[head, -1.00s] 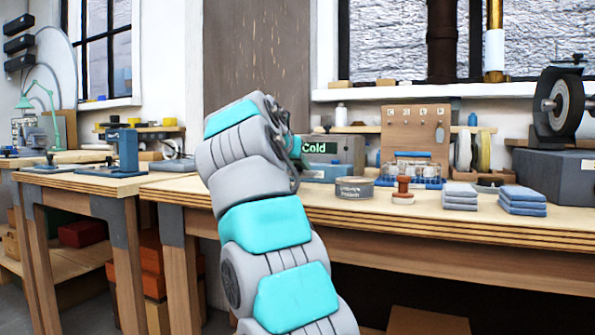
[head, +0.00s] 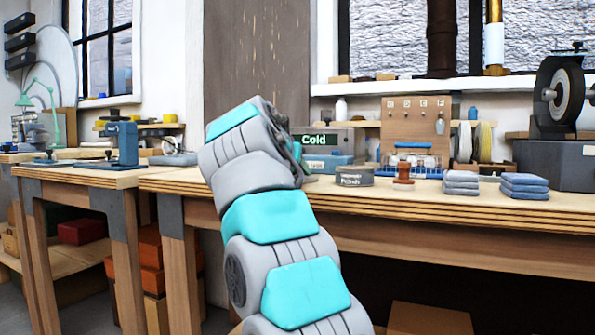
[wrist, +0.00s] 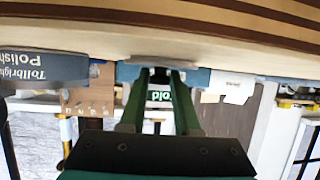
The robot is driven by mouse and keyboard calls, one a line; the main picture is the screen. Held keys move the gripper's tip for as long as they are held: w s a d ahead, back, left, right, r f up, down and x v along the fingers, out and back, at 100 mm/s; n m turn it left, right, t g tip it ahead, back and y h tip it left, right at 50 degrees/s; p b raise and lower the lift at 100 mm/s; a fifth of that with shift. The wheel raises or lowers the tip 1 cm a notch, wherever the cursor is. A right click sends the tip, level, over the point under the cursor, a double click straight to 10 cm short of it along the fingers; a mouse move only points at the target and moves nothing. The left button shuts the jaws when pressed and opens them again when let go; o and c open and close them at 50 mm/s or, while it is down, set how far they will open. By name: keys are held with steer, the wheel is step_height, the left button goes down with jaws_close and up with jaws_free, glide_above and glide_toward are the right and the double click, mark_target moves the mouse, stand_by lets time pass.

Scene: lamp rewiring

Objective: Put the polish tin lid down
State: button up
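The polish tin (head: 354,177), a round grey tin with lettering, stands on the bench; its upside-down label also shows at the left of the wrist view (wrist: 45,68). A flat grey disc, the polish tin lid (wrist: 162,65), is seen edge-on at my green fingertips, close to the bench top. My gripper (wrist: 162,75) appears closed on it, with the fingers apart by the width they grip. The contact itself is partly hidden, and I cannot tell if the lid touches the bench. In the head view my arm hides most of the gripper.
A blue tray (head: 328,162) and a grey box marked Cold (head: 317,141) are behind. Right of the tin are a red-brown stamp-like piece (head: 403,173), folded grey cloths (head: 461,183), blue cloths (head: 524,187) and a grinder (head: 560,105). The bench front edge (head: 420,207) is near.

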steer(key=o, duration=0.4)
steer(key=shift+r, duration=0.1)
steer(key=shift+r+p, duration=0.25)
steer(key=shift+p, duration=0.1)
steer(key=v, duration=1.2)
